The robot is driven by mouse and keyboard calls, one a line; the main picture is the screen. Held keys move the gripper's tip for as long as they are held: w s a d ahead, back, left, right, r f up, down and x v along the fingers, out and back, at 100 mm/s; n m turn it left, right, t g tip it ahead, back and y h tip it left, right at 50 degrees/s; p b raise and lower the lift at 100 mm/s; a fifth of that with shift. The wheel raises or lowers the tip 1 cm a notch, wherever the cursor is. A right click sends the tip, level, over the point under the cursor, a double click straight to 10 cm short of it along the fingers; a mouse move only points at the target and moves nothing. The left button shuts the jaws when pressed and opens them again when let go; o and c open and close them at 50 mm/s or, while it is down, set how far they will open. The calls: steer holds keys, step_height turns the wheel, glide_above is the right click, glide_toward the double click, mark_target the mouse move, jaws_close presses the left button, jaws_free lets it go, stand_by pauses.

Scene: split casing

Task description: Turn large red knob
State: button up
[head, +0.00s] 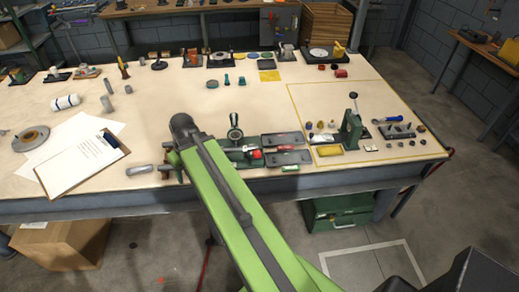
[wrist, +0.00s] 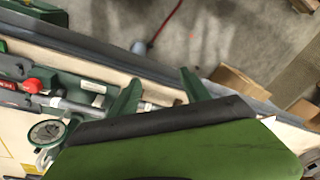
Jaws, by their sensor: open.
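A red knob (head: 256,154) sits on a green fixture (head: 238,158) near the front edge of the workbench, just right of my arm in the head view. In the wrist view the red knob (wrist: 32,85) is at the left, beside a metal shaft (wrist: 75,105) and a round dial gauge (wrist: 46,131). My gripper (wrist: 160,90) is open, with two green fingers spread near the bench's front edge. It is apart from the red knob, well to its right in the wrist view. My arm hides part of the fixture in the head view.
Dark trays (head: 287,157) lie right of the fixture. A green press (head: 351,130) stands farther right among small parts. A clipboard (head: 85,162) lies at the left, with a grey cylinder (head: 139,170) at the front edge. The mid-bench area behind the fixture is largely clear.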

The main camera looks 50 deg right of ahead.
steer(key=s+d+r+m+t+p, duration=0.1)
steer(key=s+d+r+p, duration=0.15)
steer(key=d, duration=1.45)
steer(key=m+t+h, duration=0.1)
steer(key=t+h, duration=0.1)
glide_toward(257, 152)
steer(key=b+x, duration=0.7)
steer(key=b, duration=0.8)
steer(key=shift+f, duration=0.4)
steer(key=shift+w+f+b, duration=0.25)
steer(key=shift+f+b, duration=0.1)
steer(key=shift+b, duration=0.15)
steer(key=shift+r, duration=0.1)
jaws_close()
steer(key=shift+d, duration=0.15)
